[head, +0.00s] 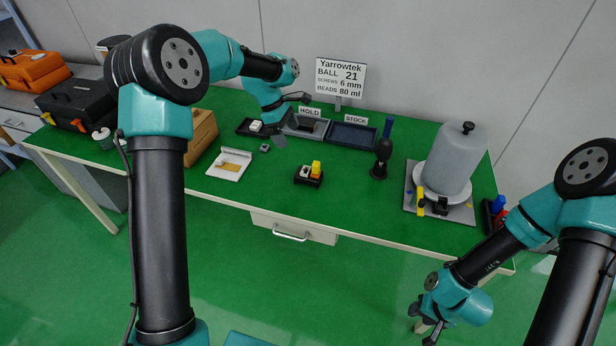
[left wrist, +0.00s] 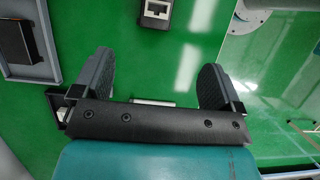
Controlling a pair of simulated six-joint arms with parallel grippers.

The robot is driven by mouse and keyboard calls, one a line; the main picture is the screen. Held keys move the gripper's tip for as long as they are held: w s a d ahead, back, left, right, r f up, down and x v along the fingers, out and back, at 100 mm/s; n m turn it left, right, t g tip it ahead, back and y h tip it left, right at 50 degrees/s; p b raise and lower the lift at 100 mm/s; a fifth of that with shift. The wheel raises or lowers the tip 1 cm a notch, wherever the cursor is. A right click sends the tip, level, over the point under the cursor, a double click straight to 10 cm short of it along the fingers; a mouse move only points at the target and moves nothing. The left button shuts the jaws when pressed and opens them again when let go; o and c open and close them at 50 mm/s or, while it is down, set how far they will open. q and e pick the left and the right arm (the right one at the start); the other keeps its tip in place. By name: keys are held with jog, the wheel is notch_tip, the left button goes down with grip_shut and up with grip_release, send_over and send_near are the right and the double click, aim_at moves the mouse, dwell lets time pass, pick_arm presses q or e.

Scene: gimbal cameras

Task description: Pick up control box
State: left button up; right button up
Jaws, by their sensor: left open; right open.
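No object is labelled as a control box, and I cannot tell for certain which one it is. A small grey box (head: 265,147) lies on the green table; a grey block with a pale square face (left wrist: 157,12) shows ahead of the fingers in the left wrist view. A dark flat piece (head: 308,126) lies in the HOLD tray (head: 290,129). My left gripper (head: 292,118) is open and empty over the trays; its spread fingers show in the left wrist view (left wrist: 153,75). My right gripper (head: 428,326) is open, low in front of the table.
A black holder with yellow and white parts (head: 308,174), a white tray (head: 230,164), a dark bulb-like stand (head: 380,160) and a grey cylinder (head: 452,160) stand around. The STOCK tray (head: 352,136) is behind.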

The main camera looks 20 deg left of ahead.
pick_arm(q)
send_near(309, 171)
jog(key=x, duration=0.5)
jog(key=shift+s+a+f, duration=0.2)
jog(key=shift+a, duration=0.1)
jog(key=shift+w+x, duration=0.15)
jog(key=shift+x, duration=1.15)
jog(key=shift+w+x, duration=0.1)
jog(key=shift+x, duration=1.2)
jog(key=shift+d, duration=0.15)
jog(key=c, duration=1.1)
jog(key=shift+r, duration=0.15)
